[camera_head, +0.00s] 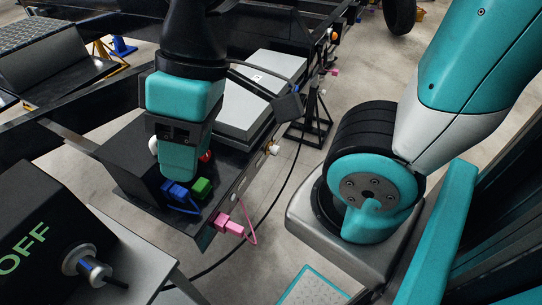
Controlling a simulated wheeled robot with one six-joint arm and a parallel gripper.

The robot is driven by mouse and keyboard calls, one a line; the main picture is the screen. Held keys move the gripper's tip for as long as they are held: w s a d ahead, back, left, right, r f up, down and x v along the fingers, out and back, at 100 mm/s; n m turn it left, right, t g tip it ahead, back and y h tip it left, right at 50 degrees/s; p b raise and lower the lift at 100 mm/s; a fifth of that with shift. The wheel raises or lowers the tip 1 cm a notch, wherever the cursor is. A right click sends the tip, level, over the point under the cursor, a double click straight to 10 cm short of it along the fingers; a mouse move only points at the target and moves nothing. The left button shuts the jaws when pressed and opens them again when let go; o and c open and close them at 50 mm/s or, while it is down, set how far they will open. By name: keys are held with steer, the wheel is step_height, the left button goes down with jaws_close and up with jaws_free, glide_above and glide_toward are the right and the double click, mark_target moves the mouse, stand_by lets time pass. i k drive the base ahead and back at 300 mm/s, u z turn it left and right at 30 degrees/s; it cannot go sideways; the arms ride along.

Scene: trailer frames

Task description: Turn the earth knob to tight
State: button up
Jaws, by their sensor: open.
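My gripper (180,165), teal and black, points down over a black panel (130,170) on the trailer frame. It is open; its fingertips are partly hidden by its own body. Close around it are a red round part (206,156), a green block (201,188), a blue block (176,190) with a blue wire, and a white round part (153,146). No label shows which one is the earth knob, and I cannot tell whether the gripper touches any of them.
A black box (40,235) marked OFF, with a metal switch knob (88,267), stands at the lower left. A pink connector (229,225) hangs on the panel's edge. Grey boxes (262,82) lie behind the gripper. A black cable (284,184) crosses the open floor.

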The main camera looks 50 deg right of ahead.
mark_target(274, 150)
steer(key=k, duration=0.85)
steer(key=z, duration=0.75)
